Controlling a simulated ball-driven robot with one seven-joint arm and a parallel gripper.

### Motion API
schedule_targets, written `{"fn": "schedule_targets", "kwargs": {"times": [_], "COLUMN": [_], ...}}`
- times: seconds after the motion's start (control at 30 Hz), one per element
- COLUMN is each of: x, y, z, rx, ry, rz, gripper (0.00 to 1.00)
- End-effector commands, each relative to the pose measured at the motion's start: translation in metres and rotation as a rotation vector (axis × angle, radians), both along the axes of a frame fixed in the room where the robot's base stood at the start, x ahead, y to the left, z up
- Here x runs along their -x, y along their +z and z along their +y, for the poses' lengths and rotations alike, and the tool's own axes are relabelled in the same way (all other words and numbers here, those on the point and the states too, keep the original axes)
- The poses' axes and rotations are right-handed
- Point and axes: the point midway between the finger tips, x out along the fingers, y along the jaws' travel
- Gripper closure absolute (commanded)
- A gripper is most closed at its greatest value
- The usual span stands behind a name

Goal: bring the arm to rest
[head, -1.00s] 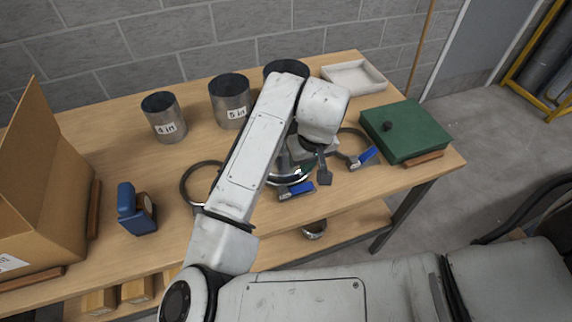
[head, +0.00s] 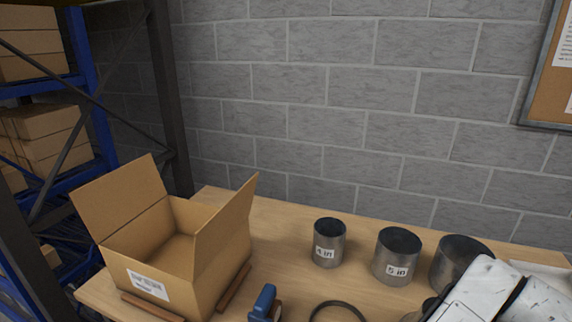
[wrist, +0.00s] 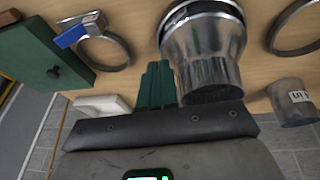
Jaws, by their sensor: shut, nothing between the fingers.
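My gripper (wrist: 156,75) shows in the wrist view as dark green fingers held together, with nothing between them. They are beside a shiny metal duct reducer (wrist: 208,55) over the wooden bench; I cannot tell whether they touch it. In the head view, part of my white arm (head: 490,295) shows at the lower right corner, and the gripper itself is out of that view.
The head view shows the bench (head: 285,225) with an open cardboard box (head: 165,280), 4 in can (head: 328,243), 5 in can (head: 397,257) and larger can (head: 455,262). The wrist view shows a green case (wrist: 40,55), blue-handled ring clamp (wrist: 105,48) and white tray (wrist: 100,105).

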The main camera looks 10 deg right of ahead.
Motion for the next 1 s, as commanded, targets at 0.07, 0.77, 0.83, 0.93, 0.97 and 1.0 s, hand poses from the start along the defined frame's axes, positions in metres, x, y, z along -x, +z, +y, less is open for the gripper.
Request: {"fn": "schedule_targets", "kwargs": {"times": [0.07, 0.77, 0.83, 0.93, 0.97, 1.0], "x": [0.002, 0.04, 0.06, 0.09, 0.098, 0.108], "y": [0.016, -0.063, -0.088, -0.118, -0.125, -0.132], "z": [-0.027, 0.031, 0.057, 0.096, 0.106, 0.118], "rx": [0.098, 0.19, 0.121, 0.019, -0.009, -0.042], "ry": [0.001, 0.415, 0.457, 0.499, 0.509, 0.517], "rz": [-0.018, 0.062, 0.095, 0.139, 0.15, 0.163], "gripper": [1.0, 1.0, 1.0, 1.0, 1.0, 1.0]}}
